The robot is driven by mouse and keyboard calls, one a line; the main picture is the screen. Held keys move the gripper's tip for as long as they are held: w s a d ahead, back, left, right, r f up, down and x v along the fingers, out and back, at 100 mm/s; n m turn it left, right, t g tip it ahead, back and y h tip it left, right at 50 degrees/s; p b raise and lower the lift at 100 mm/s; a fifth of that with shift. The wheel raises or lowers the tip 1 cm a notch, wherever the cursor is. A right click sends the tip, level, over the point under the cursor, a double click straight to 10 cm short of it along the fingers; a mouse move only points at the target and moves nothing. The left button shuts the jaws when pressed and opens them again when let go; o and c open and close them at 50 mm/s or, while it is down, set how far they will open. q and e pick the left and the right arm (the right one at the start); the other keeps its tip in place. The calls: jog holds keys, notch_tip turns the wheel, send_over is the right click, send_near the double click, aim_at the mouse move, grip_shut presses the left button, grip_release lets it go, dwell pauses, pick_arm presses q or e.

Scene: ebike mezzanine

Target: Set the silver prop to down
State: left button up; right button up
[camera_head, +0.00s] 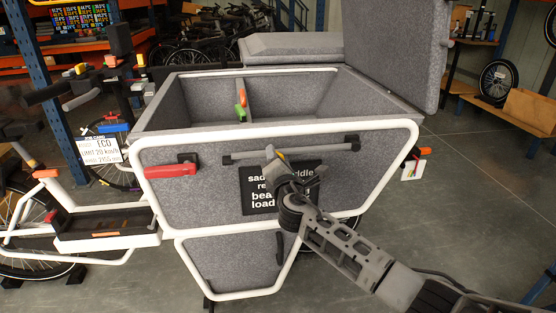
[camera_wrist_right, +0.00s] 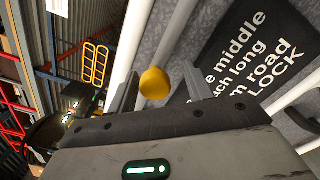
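A grey bar (camera_head: 245,157) with dark ends runs across the front of the grey felt-covered cargo box (camera_head: 200,205); I cannot tell for sure that it is the silver prop. In the right wrist view a pale grey tube (camera_wrist_right: 183,32) runs diagonally past a round yellow knob (camera_wrist_right: 154,84). My right gripper (camera_head: 278,162) is at the box front, by the bar and over a black sign. Its fingers are apart, one on each side of the knob; contact is not clear. My left gripper is not in view.
The black sign (camera_head: 256,199) has white lettering, partly hidden by my right arm. A red lever (camera_head: 170,170) sticks out at the box's left front. The raised felt lid (camera_head: 395,45) stands at the right. Green and orange pieces (camera_head: 240,111) sit inside the box. Floor at right is open.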

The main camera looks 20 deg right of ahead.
jog(key=shift+s+a, duration=0.1)
jog(key=shift+s, duration=0.05)
jog(key=s+a, duration=0.2)
jog(key=s, duration=1.3)
jog(key=shift+s+a+p, duration=0.2)
jog(key=shift+a+p, duration=0.15)
jog(key=shift+p, duration=0.1)
jog(key=s+a+f+m+g+y, duration=0.3)
jog(key=s+f+m, duration=0.4)
jog(key=s+m, duration=0.3)
jog(key=s+a+f+m+g+y+p, duration=0.1)
jog(key=s+a+f+m+g+y, duration=0.2)
jog(key=s+f+m, duration=0.5)
jog(key=s+m+y, duration=0.1)
jog(key=s+m, duration=0.2)
jog(key=shift+a+f+g, duration=0.2)
jog(key=shift+f+g, duration=0.05)
jog(key=shift+g, duration=0.15)
jog(key=shift+s+d, duration=0.1)
